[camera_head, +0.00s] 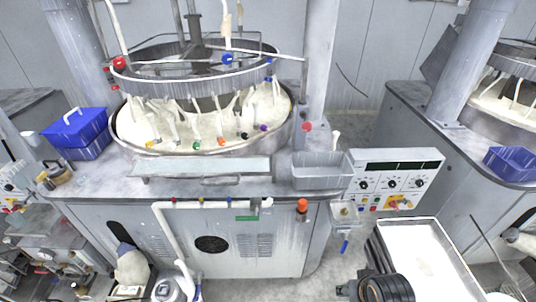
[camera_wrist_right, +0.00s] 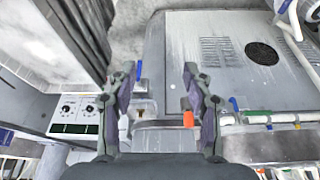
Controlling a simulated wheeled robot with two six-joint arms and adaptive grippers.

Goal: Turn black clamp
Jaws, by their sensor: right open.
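The black clamp (camera_head: 244,135) is a small dark piece low on the front right of the round polishing platen (camera_head: 140,148) in the head view. It sits between an orange-red clamp (camera_head: 221,141) and a purple clamp (camera_head: 263,127). I cannot tell which way it is turned. My right gripper (camera_wrist_right: 160,95) is open and empty in the right wrist view, with its fingers well apart. The black clamp is not seen in the right wrist view. Only a dark rounded part of my right arm shows at the bottom of the head view. My left gripper is not in view.
A grey bin (camera_head: 320,182) and a control panel (camera_head: 395,168) stand on the right of the machine's front edge. A blue box (camera_head: 77,132) is at the left. An orange knob (camera_head: 302,205) is on the cabinet front. A white-topped tray (camera_head: 425,255) is at the lower right.

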